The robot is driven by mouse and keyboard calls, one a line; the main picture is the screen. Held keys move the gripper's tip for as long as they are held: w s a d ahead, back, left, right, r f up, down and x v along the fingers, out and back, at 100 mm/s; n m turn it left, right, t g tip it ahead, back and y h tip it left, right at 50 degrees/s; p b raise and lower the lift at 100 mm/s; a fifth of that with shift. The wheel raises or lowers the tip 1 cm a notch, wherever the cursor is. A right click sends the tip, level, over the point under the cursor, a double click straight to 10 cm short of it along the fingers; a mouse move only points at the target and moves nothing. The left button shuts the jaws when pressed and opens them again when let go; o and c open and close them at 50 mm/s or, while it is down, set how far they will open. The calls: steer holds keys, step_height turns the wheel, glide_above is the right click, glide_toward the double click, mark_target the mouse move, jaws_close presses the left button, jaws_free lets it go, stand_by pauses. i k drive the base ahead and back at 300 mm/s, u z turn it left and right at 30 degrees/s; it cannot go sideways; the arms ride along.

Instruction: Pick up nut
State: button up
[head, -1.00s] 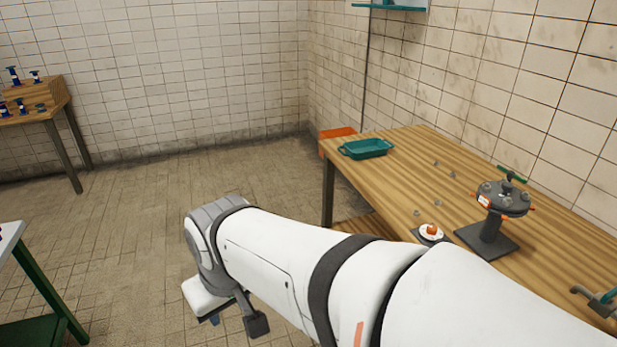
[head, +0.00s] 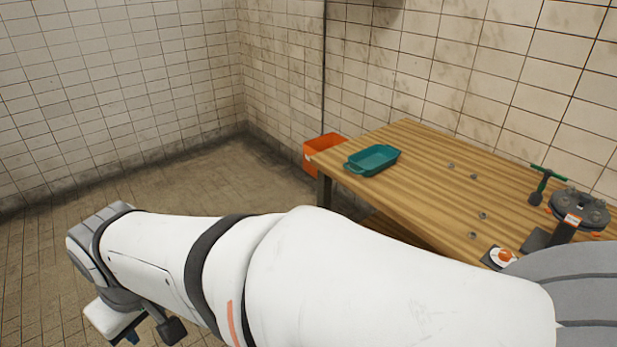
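Several small grey nuts lie loose on the wooden table. Two lie towards the back, one nut (head: 451,165) and another nut (head: 473,176). Two lie nearer the front edge, one nut (head: 482,215) and another nut (head: 472,235). My white arm stretches across the lower picture, and its wrist end hangs at the lower left, over the floor and well away from the table. My gripper (head: 132,337) is only partly visible there, at the bottom edge. Its fingertips are not clearly shown, so I cannot tell whether it is open or shut.
The wooden table (head: 425,150) carries a teal tray (head: 372,161) at its far left end. An orange bin (head: 322,150) is beyond that end. A dark round flange (head: 580,208), a green-handled tool (head: 545,181) and an orange button (head: 505,256) are at the right. Floor at left is clear.

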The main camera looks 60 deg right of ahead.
mark_target(472, 235)
steer(key=u, duration=0.05)
steer(key=i, duration=1.2)
steer(key=z, duration=3.9)
steer(key=i, duration=1)
steer(key=u, duration=0.1)
